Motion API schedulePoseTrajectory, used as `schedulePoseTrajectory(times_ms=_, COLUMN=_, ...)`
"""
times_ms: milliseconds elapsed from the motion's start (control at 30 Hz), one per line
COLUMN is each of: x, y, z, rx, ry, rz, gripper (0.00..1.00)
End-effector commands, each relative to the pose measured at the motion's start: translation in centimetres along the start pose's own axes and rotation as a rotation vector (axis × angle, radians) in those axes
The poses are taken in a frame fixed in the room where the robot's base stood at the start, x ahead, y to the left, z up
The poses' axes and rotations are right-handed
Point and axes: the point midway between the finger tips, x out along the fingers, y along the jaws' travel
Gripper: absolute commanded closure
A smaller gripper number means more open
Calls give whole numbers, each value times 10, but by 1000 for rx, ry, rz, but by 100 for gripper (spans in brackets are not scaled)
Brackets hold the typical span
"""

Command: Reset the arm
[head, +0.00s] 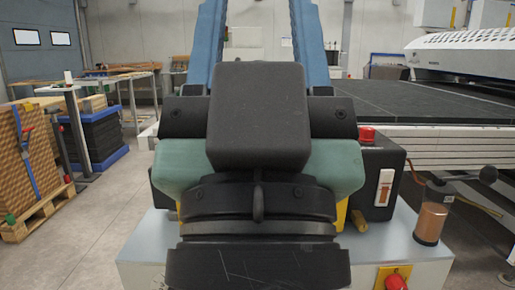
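My own arm fills the middle of the head view, with dark joints and links close to the camera and two blue arm sections rising out of the top of the picture. My gripper is not in this view, so I cannot see whether it is open or shut or holds anything.
A long machine with a dark flat bed (400,98) and a white perforated cover (465,55) stands at right. At left are stacked boards on a wooden pallet (42,215), a dark stack on a blue base (108,160), and work tables (62,91). Grey floor (85,240) is clear at front left.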

Motion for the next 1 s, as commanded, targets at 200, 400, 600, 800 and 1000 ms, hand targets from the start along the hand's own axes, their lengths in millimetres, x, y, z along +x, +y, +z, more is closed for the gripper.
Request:
schedulePoseTrajectory(times_ms=200, x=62, y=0, z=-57, rx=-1, ry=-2, rz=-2, gripper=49)
schedulePoseTrajectory(times_ms=400, x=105, y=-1, z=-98, rx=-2, ry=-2, rz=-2, gripper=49)
schedulePoseTrajectory(times_ms=600, x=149, y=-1, z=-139, rx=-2, ry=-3, rz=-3, gripper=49)
schedulePoseTrajectory(times_ms=800, x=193, y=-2, z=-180, rx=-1, ry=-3, rz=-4, gripper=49)
schedulePoseTrajectory(times_ms=1000, x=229, y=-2, z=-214, rx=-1, ry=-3, rz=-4, gripper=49)
